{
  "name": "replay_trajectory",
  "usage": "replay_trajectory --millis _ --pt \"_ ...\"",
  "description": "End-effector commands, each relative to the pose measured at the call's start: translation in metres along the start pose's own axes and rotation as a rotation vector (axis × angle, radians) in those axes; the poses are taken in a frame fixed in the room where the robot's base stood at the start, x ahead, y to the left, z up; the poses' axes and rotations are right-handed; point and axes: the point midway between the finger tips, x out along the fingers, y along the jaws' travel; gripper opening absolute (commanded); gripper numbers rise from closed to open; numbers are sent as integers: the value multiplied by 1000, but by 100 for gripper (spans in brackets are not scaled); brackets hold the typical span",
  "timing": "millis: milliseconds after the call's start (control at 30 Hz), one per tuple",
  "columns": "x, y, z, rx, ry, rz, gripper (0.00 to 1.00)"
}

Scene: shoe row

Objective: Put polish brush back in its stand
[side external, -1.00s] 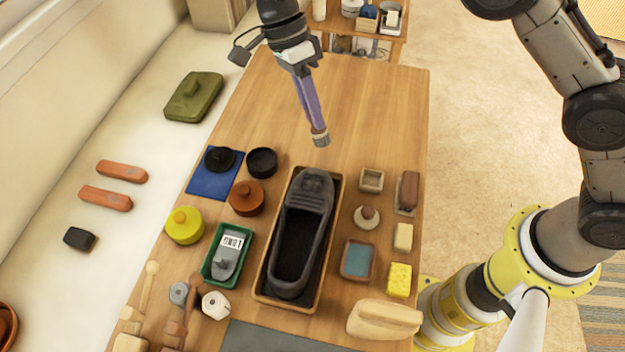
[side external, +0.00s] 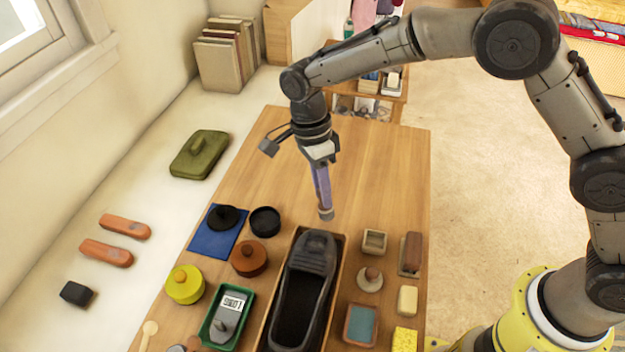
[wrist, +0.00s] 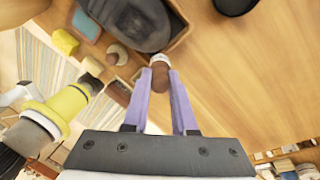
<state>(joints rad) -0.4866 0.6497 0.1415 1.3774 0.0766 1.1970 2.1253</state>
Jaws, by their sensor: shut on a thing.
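My gripper (side external: 322,190) has purple fingers pointing down and is shut on the polish brush (side external: 326,214). In the wrist view, the brush (wrist: 159,76) shows a brown rounded body with a pale end, between the gripper fingertips (wrist: 159,88). The brush is above the table, just behind the toe of the dark shoe (side external: 312,250). A small open square wooden box (side external: 374,241), which looks like the stand, sits right of the shoe's toe. It appears empty. The brush is apart from it, to its left and behind.
The shoe lies in a long wooden tray (side external: 338,268). A brown brush (side external: 412,250) and a round-knobbed piece (side external: 369,278) stand near the box. Left are a black bowl (side external: 265,221), brown pot (side external: 248,258) and blue cloth (side external: 212,238). The table's far part is clear.

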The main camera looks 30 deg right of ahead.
Motion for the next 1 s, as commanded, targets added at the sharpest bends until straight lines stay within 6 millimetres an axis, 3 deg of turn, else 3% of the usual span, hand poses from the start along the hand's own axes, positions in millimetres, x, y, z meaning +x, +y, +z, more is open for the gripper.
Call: replay_trajectory --millis 300,533,1000 --pt "30 33 -57 28 -31 -89 0" --pt "37 64 -90 40 -51 -154 0" --pt "29 66 -96 53 -72 -224 0"
